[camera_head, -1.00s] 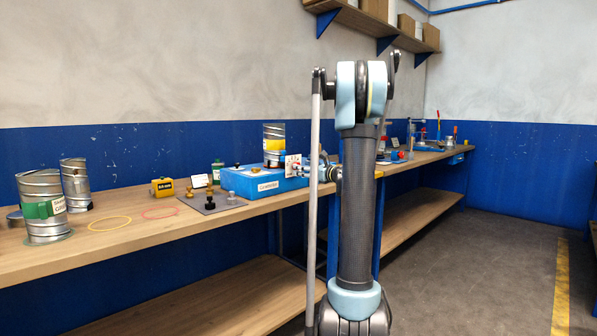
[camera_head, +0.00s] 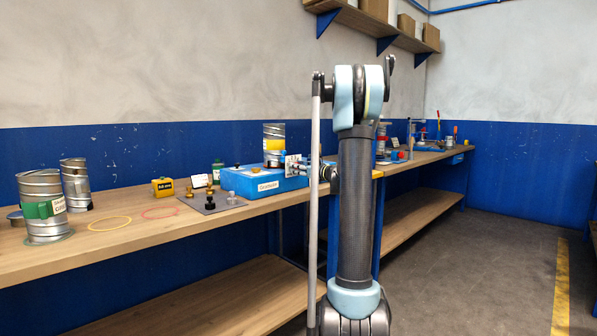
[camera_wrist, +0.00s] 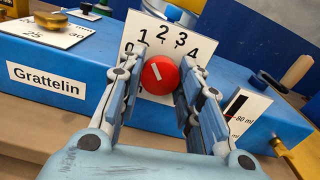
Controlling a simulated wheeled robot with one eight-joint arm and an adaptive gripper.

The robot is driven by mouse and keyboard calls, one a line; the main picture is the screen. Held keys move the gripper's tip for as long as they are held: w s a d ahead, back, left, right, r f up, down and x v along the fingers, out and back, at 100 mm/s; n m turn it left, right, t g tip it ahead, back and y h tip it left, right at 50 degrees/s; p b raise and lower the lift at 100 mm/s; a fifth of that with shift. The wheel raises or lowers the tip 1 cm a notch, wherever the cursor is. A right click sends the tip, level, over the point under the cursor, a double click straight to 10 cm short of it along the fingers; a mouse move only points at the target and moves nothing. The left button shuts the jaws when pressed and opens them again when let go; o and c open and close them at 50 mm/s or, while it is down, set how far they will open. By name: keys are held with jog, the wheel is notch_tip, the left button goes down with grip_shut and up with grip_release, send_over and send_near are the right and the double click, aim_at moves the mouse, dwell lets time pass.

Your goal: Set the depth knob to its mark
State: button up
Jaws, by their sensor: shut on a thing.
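The red round knob (camera_wrist: 158,68) sits in front of a white dial plate (camera_wrist: 131,41) in the wrist view. The plate shows the numerals 1, 2, 3 and 4 in an arc; its lower left is partly hidden by a finger. The knob's white pointer line tilts up and left, roughly toward the 1 to 2 part of the scale. My gripper (camera_wrist: 158,84) is shut on the red knob, one finger on each side. In the head view the dial plate (camera_head: 291,164) stands at the blue unit's right end, with my gripper (camera_head: 304,167) against it.
The blue unit labelled Grattelin (camera_wrist: 47,80) carries the dial. A white gauge card (camera_wrist: 241,112) marked 80 ml stands close to the right finger. A brass knob (camera_wrist: 57,23) lies at the left.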

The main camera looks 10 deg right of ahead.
jog(key=shift+n, duration=0.3)
jog(key=o, duration=1.1)
jog(key=shift+s+d, duration=0.1)
jog(key=v, duration=1.1)
jog(key=shift+s+d, duration=0.2)
jog(key=shift+s, duration=0.05)
jog(key=shift+a+f+n, duration=0.1)
jog(key=shift+n, duration=0.2)
